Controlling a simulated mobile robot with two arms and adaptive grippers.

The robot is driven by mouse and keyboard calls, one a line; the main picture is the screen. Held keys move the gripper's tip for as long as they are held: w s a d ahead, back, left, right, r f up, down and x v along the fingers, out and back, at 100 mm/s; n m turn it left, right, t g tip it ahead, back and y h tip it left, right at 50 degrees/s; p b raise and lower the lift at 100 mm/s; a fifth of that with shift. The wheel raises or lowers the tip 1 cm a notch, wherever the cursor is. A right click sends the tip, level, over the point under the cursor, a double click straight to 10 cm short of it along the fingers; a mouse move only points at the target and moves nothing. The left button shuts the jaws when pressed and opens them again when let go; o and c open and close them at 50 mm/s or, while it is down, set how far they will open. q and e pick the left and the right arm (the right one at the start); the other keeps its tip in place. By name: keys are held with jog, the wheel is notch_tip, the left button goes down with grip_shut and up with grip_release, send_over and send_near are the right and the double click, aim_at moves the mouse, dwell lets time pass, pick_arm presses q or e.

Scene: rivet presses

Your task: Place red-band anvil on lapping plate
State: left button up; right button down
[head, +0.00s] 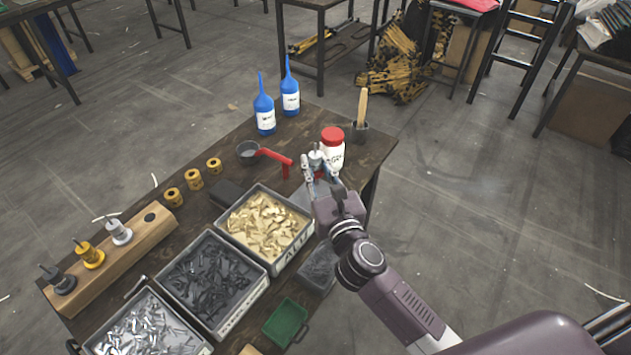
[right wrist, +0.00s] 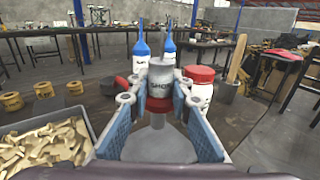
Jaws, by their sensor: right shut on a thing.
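The anvil (right wrist: 160,88) is upright between the two blue-padded fingers of the gripper (right wrist: 160,108) in the right wrist view. A flat pale grey surface, apparently the lapping plate (right wrist: 145,146), lies below the stem. In the head view the arm and gripper hide most of that plate (head: 297,196). I cannot tell whether the stem touches it. My left gripper is not in view.
A red bent handle (head: 275,157), a red-capped jar (head: 333,150) and blue bottles (head: 264,112) stand close by. Bins of parts (head: 265,228) fill the table's near side. A wooden rack (head: 118,252) holds dark, yellow and silver anvils, with one empty hole.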

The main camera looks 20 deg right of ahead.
aim_at(317, 181)
jog(key=shift+f+b, duration=0.9)
jog(key=shift+f, duration=1.2)
jog(key=shift+f, duration=0.1)
jog(key=c, duration=1.8)
grip_release()
jog(key=shift+f, duration=0.1)
jog(key=shift+o, duration=0.2)
